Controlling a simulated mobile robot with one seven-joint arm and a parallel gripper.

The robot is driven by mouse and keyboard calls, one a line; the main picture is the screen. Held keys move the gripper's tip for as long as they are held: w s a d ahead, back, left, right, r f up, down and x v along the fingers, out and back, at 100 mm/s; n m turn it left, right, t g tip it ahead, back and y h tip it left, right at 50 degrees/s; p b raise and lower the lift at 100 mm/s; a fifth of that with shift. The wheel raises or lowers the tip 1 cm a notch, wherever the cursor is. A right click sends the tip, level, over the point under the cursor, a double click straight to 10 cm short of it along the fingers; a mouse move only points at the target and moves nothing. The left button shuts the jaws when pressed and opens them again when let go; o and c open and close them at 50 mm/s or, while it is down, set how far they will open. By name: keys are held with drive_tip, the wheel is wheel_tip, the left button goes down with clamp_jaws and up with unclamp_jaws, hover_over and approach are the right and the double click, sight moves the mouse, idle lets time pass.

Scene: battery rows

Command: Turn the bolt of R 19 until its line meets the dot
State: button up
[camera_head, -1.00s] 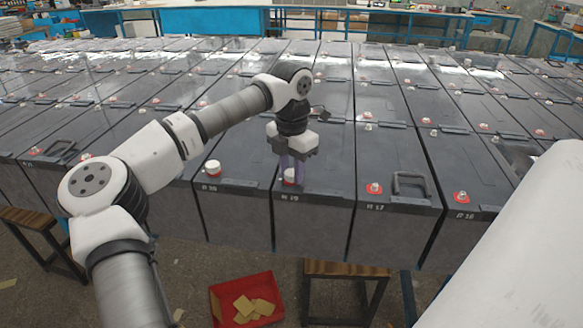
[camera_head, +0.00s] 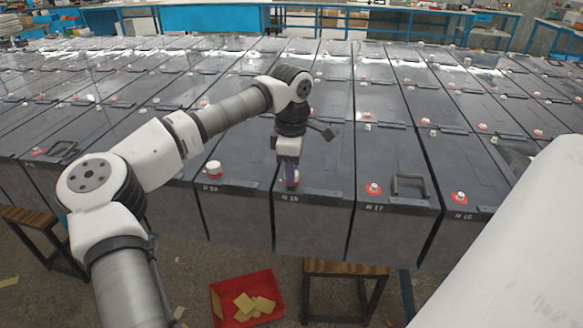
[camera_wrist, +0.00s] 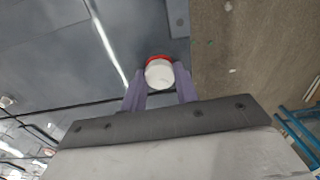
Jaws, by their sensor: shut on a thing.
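My gripper (camera_head: 291,181) points down at the front edge of a black battery (camera_head: 310,215) in the front row. Its small label seems to read R 19 but is blurred. In the wrist view, the purple fingers of my gripper (camera_wrist: 160,84) are shut on a round white bolt head (camera_wrist: 159,75) with a red ring (camera_wrist: 157,58) under it. In the head view the fingers hide most of this bolt. I cannot make out the line or the dot in either view.
A similar white bolt (camera_head: 213,168) stands on the battery to the left. The battery to the right has a small red-ringed terminal (camera_head: 374,189) and a black handle (camera_head: 410,187). Battery rows fill the area behind. A red bin (camera_head: 247,297) is on the floor beside a wooden stool (camera_head: 345,269).

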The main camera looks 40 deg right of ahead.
drive_tip(key=m, duration=0.4)
drive_tip(key=shift+r+m, duration=0.1)
drive_tip(key=shift+m, duration=0.2)
drive_tip(key=shift+m+p, duration=0.45)
drive_tip(key=shift+m, duration=1.75)
drive_tip(key=o, duration=1)
wheel_tip(320, 180, up, 14)
drive_tip(key=shift+f+b, duration=0.15)
drive_tip(key=shift+b, duration=0.9)
